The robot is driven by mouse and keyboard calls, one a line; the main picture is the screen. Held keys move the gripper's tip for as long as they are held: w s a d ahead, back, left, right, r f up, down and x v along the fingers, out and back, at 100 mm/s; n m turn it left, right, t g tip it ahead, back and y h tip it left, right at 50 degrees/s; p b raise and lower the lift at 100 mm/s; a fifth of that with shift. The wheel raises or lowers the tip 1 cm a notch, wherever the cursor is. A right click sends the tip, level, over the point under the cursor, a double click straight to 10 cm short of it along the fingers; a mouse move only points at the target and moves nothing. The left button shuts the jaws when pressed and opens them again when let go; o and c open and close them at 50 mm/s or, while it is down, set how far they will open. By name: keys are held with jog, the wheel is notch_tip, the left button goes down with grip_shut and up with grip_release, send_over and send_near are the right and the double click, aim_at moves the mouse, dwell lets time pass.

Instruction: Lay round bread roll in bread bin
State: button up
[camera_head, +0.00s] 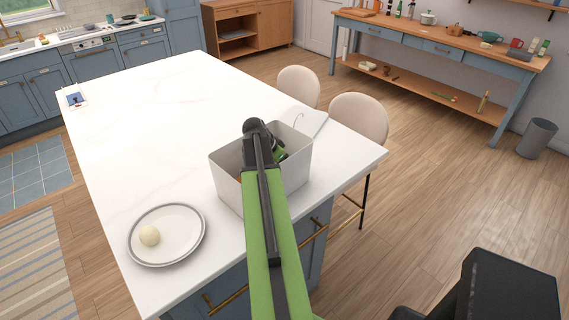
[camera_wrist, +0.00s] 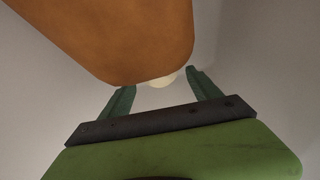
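A grey open-topped bin (camera_head: 228,187), which looks like the bread bin, stands on the white island. My gripper (camera_wrist: 161,80) reaches down inside it; in the head view my arm hides much of the inside. The green fingers are spread apart, with an empty gap near the palm. A small pale rounded thing (camera_wrist: 166,78) shows between the fingertips, mostly hidden by a large orange-brown thing (camera_wrist: 125,35). I cannot tell whether a finger touches either.
The plate is left of the bin, near the island's front edge. A white board (camera_head: 309,121) lies behind the bin. Two beige chairs (camera_head: 358,118) stand at the island's right side. The middle of the island top (camera_head: 150,130) is clear.

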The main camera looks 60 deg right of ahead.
dwell(0.3)
jog(key=shift+r+p, duration=0.3)
jog(key=shift+p, duration=0.05)
jog(key=p+v, duration=0.3)
jog(key=v, duration=0.1)
jog(key=p+v, duration=0.7)
jog(key=v, duration=0.1)
jog(key=shift+s+d+r+p, duration=0.1)
jog(key=shift+d+r+p, duration=0.05)
jog(key=shift+d+p, duration=0.2)
jog(key=shift+a+r, duration=0.25)
jog(key=shift+a, duration=0.05)
jog(key=shift+f, duration=0.1)
